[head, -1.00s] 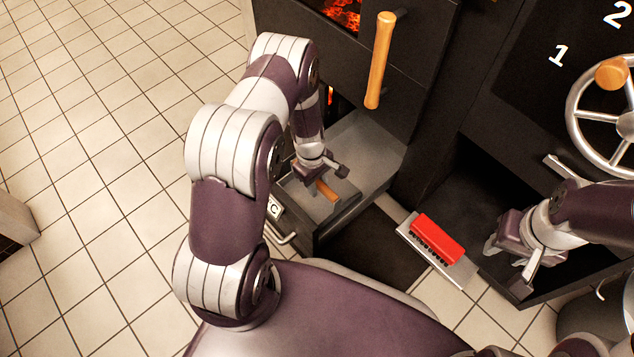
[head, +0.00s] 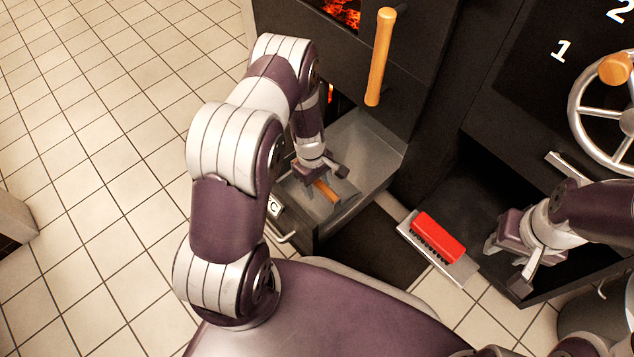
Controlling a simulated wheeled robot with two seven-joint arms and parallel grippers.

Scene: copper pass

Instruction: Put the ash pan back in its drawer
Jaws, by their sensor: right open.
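The drawer (head: 376,190) with a "C" label stands pulled out at the foot of the black stove. In it a wooden handle (head: 327,193) shows, with dark and grey metal of what looks like the ash pan around it. The pan's outline is partly hidden by my left arm and gripper. My left gripper (head: 322,180) points down at the handle, inside the drawer's outline. Whether its fingers are closed on the handle is unclear.
A red brush (head: 438,237) lies on a grey metal plate (head: 457,272) to the right of the drawer. A wooden door handle (head: 380,58) sticks out above the drawer. A metal handwheel (head: 582,115) is at the right. Tiled floor (head: 95,150) at the left is clear.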

